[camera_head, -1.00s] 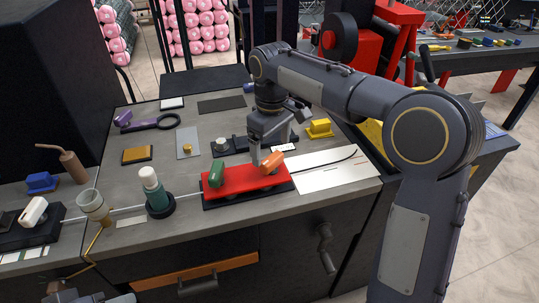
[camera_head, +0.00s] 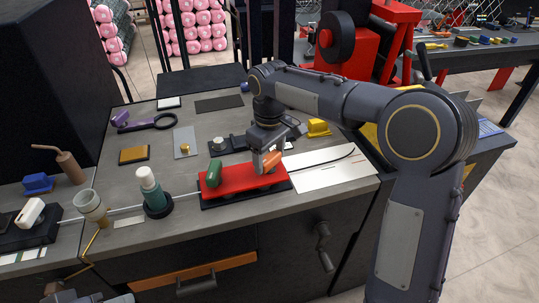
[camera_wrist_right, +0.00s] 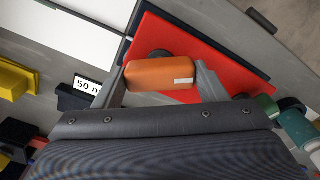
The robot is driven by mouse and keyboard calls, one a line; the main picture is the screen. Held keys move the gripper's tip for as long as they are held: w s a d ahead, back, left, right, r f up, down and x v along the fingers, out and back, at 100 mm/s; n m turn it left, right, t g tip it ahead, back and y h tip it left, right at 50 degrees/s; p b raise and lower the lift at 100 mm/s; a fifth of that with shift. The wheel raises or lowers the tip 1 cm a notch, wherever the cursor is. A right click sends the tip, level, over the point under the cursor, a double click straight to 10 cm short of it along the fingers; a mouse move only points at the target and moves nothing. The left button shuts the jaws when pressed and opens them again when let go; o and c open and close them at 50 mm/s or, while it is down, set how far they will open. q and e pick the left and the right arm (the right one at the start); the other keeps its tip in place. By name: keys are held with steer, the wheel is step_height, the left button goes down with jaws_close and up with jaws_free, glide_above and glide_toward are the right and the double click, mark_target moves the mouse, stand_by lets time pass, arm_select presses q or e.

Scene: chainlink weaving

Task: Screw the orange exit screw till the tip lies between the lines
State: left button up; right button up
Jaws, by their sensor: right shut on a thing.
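The orange exit screw (camera_head: 272,160) stands at the right end of the red block (camera_head: 240,180). In the right wrist view the orange screw (camera_wrist_right: 165,74) lies between the two fingers of my right gripper (camera_wrist_right: 160,80), which is shut on it. In the head view my right gripper (camera_head: 267,155) reaches down to it from behind. A wire runs out of the block's right side over a white sheet (camera_head: 325,172). The lines and the screw's tip cannot be made out. My left gripper (camera_head: 75,296) shows only in part at the bottom left edge.
A green knob (camera_head: 214,173) stands on the left of the red block. A green and white bottle (camera_head: 151,190) and a grey cup (camera_head: 91,206) stand left of it. A yellow block (camera_head: 318,127) lies behind the white sheet.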

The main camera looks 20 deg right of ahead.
mark_target(269, 157)
steer(key=n+p, duration=0.2)
steer(key=shift+r+n, duration=0.25)
steer(key=shift+n, duration=0.05)
steer(key=shift+f+n+p, duration=0.1)
steer(key=shift+n+p, duration=0.55)
steer(key=shift+n, duration=0.45)
steer(key=shift+f+n, duration=0.1)
steer(key=shift+n, duration=0.3)
steer(key=o, duration=1)
step_height(269, 157, up, 8)
steer(key=shift+f, duration=0.15)
